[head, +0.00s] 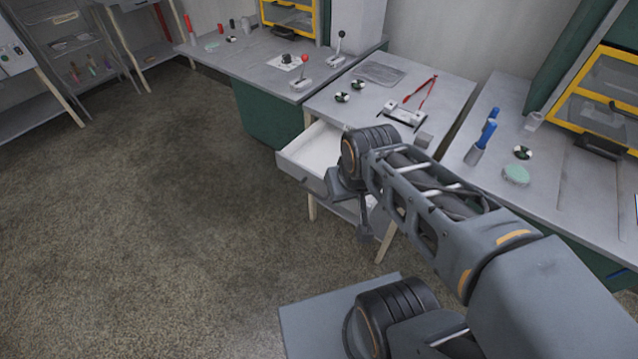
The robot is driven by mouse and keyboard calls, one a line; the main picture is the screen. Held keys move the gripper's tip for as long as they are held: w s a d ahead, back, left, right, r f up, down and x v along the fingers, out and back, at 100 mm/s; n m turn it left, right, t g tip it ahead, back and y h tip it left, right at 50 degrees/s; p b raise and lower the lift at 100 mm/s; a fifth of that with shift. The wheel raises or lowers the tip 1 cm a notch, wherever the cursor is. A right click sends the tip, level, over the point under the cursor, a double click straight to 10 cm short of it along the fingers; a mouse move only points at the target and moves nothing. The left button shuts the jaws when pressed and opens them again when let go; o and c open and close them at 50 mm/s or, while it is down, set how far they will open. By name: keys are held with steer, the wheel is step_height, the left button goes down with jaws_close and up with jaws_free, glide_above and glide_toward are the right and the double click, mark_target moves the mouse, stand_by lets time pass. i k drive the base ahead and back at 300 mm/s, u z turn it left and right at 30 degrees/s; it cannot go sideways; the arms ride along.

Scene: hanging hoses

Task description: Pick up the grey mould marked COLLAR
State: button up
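I cannot make out any mark reading COLLAR in the head view. My gripper (365,234) hangs low in front of the middle table, just right of the open drawer (291,160). It is small and dark here, and its fingers cannot be told apart. Nothing can be made out in it.
The right bench holds blue-handled tools (483,136) and a green pad (515,175). Floor at left is clear.

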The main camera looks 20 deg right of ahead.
mark_target(391, 109)
steer(key=u, duration=1.25)
steer(key=i, duration=2.5)
steer(key=z, duration=3.85)
steer(key=i, duration=0.5)
steer(key=u, duration=0.1)
